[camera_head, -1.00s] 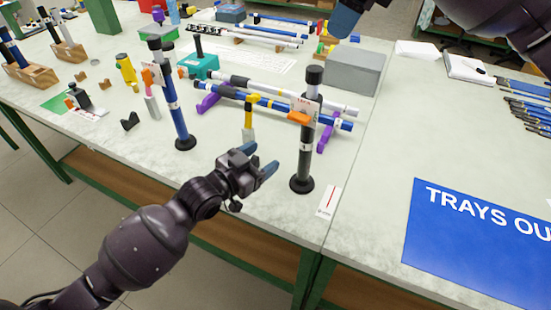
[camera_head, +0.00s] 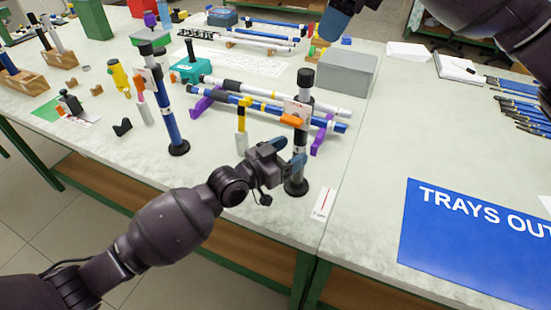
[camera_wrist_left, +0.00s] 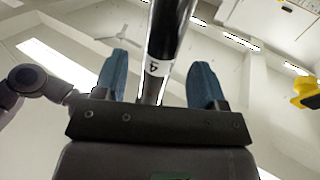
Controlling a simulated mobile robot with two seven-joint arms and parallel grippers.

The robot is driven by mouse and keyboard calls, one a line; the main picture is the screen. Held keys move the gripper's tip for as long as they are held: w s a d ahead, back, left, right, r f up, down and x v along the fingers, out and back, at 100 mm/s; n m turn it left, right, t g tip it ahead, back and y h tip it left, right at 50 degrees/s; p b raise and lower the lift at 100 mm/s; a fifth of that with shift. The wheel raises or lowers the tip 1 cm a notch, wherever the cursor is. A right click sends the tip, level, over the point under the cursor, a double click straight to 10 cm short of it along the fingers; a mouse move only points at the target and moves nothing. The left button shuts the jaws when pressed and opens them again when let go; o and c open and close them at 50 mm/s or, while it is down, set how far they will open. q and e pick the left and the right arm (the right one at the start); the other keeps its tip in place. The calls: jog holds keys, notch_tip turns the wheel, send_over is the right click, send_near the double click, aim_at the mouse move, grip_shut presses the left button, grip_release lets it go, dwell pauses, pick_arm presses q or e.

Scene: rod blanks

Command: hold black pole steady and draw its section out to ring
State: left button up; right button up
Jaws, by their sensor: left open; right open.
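The black pole (camera_head: 297,179) stands upright on a round black base near the front edge of the table, with a black cap, a pale band near its top, an orange clamp (camera_head: 291,120) and a white tag (camera_head: 297,109). My left gripper (camera_head: 288,156) is open at its lower part. In the left wrist view, the pole (camera_wrist_left: 169,30) with a white numbered label passes between the two blue fingers (camera_wrist_left: 160,80), with gaps on both sides. My right gripper (camera_head: 337,20) is open, high at the top edge and partly out of frame, apart from the pole. No ring can be made out clearly.
A blue pole (camera_head: 169,118) stands to the left. Rods lie on purple rests (camera_head: 323,134) behind the black pole. A grey box (camera_head: 347,75) stands behind right, and a white card with a red line (camera_head: 323,203) lies at right.

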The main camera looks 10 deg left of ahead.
aim_at(296, 148)
pick_arm(q)
jog(key=shift+x, duration=2.6)
